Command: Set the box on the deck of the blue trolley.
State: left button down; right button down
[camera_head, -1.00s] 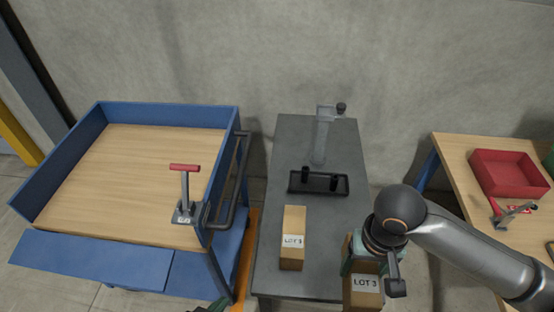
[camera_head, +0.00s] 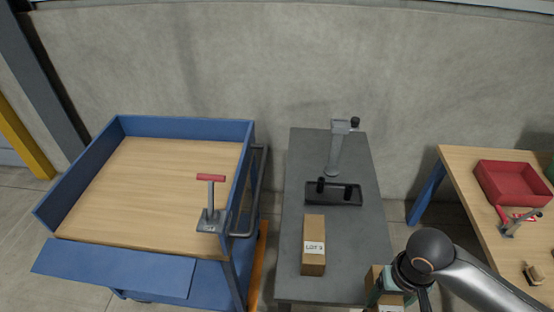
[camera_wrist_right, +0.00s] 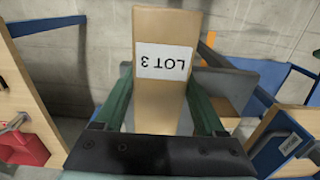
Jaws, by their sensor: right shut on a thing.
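My right gripper (camera_head: 383,290) is shut on a cardboard box (camera_head: 374,275) with a white label. In the right wrist view the box (camera_wrist_right: 165,30) stands between the green fingers, and its label reads LOT 3 upside down. In the head view the box is at the front right corner of the grey table, partly hidden by my arm and cut by the bottom edge. The blue trolley (camera_head: 190,128) is at the left. Its wooden deck (camera_head: 150,195) has raised blue sides and a lowered front flap. My left gripper is out of view.
Another labelled box (camera_head: 313,262) stands on the grey table (camera_head: 345,245). Behind it are a black tray (camera_head: 348,199) and a grey post (camera_head: 336,155). A red-handled clamp (camera_head: 210,205) stands at the deck's right front corner. A red bin (camera_head: 512,182) is on the right bench.

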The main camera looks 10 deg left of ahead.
aim_at(156, 188)
jog(key=k+j, duration=0.15)
jog(key=j, duration=0.2)
jog(key=k+j+u, duration=0.1)
jog(key=j, duration=0.25)
jog(key=j+u, duration=0.1)
jog(key=j, duration=0.4)
jog(key=i+j+u, duration=0.1)
jog(key=j, duration=0.45)
jog(key=i+j+u, duration=0.1)
jog(key=j, duration=0.4)
jog(key=i+j+u, duration=0.1)
jog(key=i+j, duration=0.45)
jog(key=i, duration=0.3)
